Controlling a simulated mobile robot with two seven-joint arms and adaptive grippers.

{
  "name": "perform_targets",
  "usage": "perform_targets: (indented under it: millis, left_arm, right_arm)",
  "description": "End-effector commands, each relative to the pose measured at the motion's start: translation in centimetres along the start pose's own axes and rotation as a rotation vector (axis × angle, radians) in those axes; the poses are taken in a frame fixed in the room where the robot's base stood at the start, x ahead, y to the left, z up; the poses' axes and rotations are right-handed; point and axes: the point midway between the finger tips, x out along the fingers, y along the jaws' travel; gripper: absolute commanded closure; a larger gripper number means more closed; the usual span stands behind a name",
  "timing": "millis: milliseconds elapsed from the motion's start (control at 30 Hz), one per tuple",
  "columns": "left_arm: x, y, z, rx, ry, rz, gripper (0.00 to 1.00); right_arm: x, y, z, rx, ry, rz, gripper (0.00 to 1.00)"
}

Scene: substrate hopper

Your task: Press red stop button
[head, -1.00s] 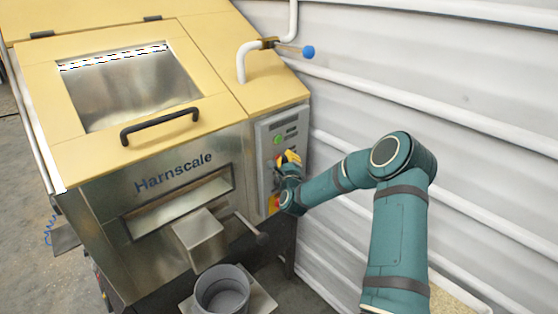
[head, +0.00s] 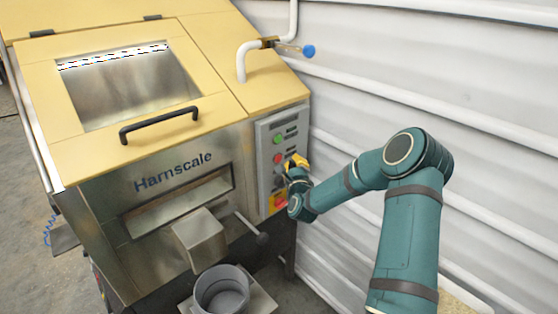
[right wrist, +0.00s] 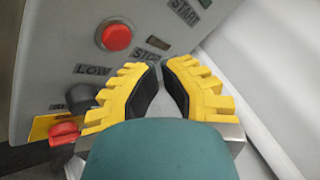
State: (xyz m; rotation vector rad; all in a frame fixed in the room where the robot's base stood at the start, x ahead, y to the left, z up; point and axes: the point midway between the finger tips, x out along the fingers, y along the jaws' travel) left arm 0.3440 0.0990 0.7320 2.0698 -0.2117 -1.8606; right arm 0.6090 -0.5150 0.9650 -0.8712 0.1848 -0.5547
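The red stop button (head: 277,159) sits on the grey control panel, below a green button (head: 278,140). In the right wrist view the round red button (right wrist: 117,36) shows fully, upper left of my fingertips, with a STOP label beside it. My right gripper (head: 296,160) is at the panel's right edge in the head view, just right of the red button. In the right wrist view its yellow fingers (right wrist: 161,66) have their black-padded tips close together, with nothing between them. They appear apart from the button. My left gripper is not in view.
A red knob on a yellow plate (right wrist: 65,133) is lower on the panel, beside a dark knob (right wrist: 82,98). The hopper machine (head: 175,172) has a lever (head: 252,229) and a grey bucket (head: 222,290) below. A ribbed white wall (head: 430,70) stands at right.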

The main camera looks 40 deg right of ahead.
Motion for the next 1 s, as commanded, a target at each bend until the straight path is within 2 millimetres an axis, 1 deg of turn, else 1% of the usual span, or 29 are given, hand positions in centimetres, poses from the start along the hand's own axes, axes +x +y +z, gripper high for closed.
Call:
perform_targets:
  millis: [200,400,1000]
  left_arm:
    - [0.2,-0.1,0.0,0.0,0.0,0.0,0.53]
    - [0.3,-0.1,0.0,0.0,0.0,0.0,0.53]
    - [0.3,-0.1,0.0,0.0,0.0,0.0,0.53]
  right_arm:
    - [-1.6,-0.9,-0.9,-0.001,0.0,-0.001,1.0]
    - [-2.5,-1.3,-1.3,0.0,0.0,0.0,1.0]
    - [-2.6,-1.4,-1.3,0.001,-0.001,0.0,1.0]
